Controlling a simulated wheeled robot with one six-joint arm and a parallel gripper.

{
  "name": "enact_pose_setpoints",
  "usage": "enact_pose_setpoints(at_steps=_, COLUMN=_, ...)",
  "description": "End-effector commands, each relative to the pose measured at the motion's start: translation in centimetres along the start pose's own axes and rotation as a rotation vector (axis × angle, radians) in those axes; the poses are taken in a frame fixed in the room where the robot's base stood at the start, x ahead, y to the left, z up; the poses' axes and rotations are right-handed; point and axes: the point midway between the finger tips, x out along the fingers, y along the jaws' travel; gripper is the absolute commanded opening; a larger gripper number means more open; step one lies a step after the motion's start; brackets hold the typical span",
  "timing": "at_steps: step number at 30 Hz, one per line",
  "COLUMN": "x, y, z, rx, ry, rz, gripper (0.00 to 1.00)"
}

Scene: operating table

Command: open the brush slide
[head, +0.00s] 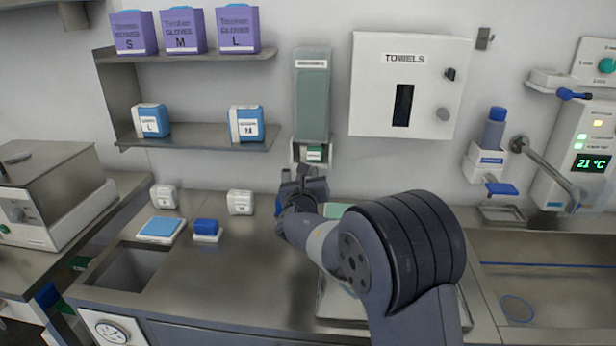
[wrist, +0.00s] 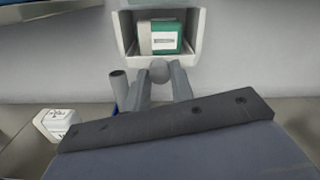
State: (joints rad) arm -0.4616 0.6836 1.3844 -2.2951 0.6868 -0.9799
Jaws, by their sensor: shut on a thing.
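The brush dispenser (head: 312,95) is a tall greenish see-through box on the wall, with a small label at its top. At its foot is a pale open-fronted mouth holding a green and white brush pack (head: 314,154). The wrist view shows this pack (wrist: 163,38) inside the pale frame (wrist: 198,40). My gripper (head: 308,174) is just below the mouth. In the wrist view its fingers (wrist: 160,80) are shut on a small round grey knob (wrist: 160,69) in front of the frame's lower edge. How the knob joins the slide is hidden.
A towel dispenser (head: 432,85) hangs to the right, and shelves with glove boxes (head: 184,31) hang to the left. Small white boxes (head: 240,202) and a blue pad (head: 160,228) lie on the steel counter (head: 230,270). A sink (head: 560,290) is at right.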

Motion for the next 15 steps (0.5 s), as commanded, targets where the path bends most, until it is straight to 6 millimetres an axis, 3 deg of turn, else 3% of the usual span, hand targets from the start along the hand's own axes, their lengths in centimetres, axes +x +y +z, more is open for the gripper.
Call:
enact_pose_setpoints(at_steps=3, x=-0.01, y=0.01, z=0.01, rx=0.0, ry=0.0, rz=0.0, gripper=0.0)
enact_pose_setpoints(at_steps=15, x=-0.87, y=0.11, z=-0.12, rx=0.0, ry=-0.001, rz=0.001, gripper=0.0)
